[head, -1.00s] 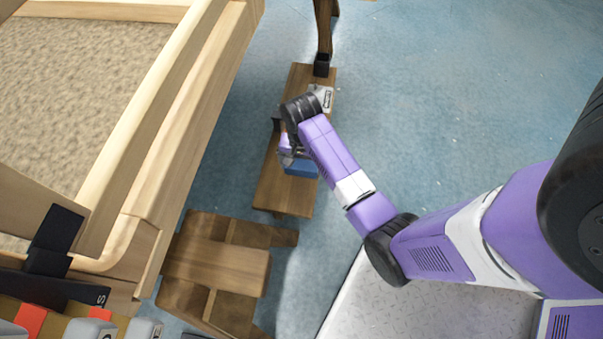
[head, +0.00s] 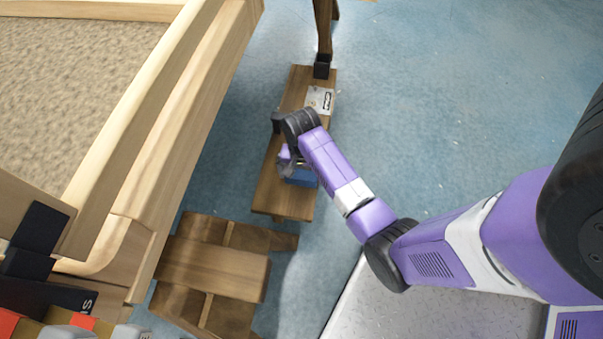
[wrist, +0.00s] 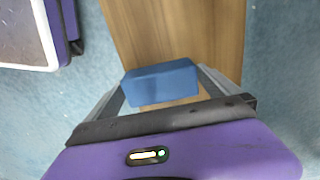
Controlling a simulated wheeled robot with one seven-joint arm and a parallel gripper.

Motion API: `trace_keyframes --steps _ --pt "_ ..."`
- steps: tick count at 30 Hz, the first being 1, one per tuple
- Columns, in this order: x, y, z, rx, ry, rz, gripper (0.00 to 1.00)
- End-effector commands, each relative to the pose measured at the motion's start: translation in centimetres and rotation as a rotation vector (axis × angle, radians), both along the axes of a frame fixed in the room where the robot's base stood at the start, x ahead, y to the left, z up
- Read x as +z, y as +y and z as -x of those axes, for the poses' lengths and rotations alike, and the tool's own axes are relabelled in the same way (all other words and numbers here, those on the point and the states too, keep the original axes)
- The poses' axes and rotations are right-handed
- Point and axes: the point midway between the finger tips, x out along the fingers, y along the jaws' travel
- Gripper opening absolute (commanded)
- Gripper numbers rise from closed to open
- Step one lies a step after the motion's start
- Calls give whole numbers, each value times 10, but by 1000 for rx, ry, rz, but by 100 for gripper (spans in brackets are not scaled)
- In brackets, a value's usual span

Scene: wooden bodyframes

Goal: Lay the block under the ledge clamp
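A blue block (head: 300,177) is at my gripper (head: 290,160), over the wooden bench. In the wrist view the block (wrist: 161,83) sits between the two grey fingers of my gripper (wrist: 161,88), which touch or nearly touch its ends; it looks held. Whether the block rests on the wood or hangs just above it I cannot tell. A black clamp-like piece (head: 40,228) is on the ledge of the large wooden frame at the lower left. I cannot tell whether it is the ledge clamp. The space under it is hidden.
The bench (head: 270,190) has a pale plate (head: 320,98) and a black bracket (head: 322,68) toward its far end. A wooden stool (head: 215,268) stands nearer, beside the large frame (head: 190,130). Open blue floor (head: 450,90) lies to the right.

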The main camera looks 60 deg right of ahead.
Motion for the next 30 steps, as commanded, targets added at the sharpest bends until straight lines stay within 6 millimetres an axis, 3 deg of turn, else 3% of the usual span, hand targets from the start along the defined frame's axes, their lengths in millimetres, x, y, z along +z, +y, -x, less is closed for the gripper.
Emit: trace_keyframes --steps 8,21,30 --pt "13 0 -1 0 -3 1 100" --pt "98 0 -1 0 -1 1 100" --pt "123 0 0 0 0 0 100"
